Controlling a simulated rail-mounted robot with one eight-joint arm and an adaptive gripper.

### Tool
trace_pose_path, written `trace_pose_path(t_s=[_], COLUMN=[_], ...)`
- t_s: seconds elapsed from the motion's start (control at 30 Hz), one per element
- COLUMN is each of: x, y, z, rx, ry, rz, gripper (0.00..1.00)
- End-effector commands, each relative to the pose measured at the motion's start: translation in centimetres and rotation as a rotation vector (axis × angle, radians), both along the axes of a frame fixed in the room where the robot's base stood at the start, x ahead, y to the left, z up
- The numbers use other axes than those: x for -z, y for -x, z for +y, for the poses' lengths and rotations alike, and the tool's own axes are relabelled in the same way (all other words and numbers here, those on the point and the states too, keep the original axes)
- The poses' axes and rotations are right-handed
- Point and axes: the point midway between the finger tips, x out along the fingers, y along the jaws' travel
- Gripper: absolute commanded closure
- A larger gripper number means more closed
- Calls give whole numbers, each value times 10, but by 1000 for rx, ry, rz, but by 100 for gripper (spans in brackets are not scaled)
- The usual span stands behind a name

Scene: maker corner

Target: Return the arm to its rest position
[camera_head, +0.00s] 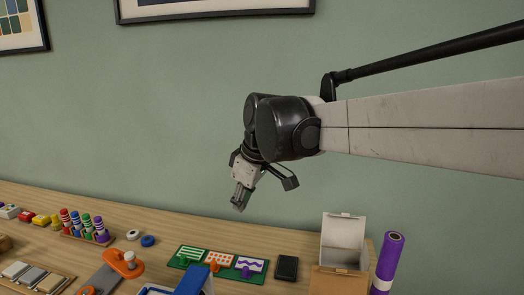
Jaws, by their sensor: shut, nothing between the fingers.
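My gripper (239,206) hangs at the end of my arm, near the middle of the head view. It points down and a little to the left, in the air above the wooden table (330,222). Its fingers are together and hold nothing. My arm comes in from the right edge and bends down at the black wrist joint. The gripper is apart from everything on the table.
Below stand an open cardboard box (338,280), a purple roll (387,262), a dark wallet-like block (287,268) and a green board with patterned cards (222,260). The air around my gripper is free.

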Motion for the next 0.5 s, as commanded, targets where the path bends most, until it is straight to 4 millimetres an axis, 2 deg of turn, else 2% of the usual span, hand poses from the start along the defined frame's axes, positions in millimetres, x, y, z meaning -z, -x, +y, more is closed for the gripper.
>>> trace_pose_path(t_s=[0.03, 0.1, 0.33, 0.5], x=[-1, -1, 6, 19], y=[10, 22, 66, 103], z=[-19, -41, -109, -153], rx=[56, 135, 390, 573], ry=[-6, -17, -60, -97], rz=[-8, -18, -56, -86], gripper=[100, 100, 100, 100])
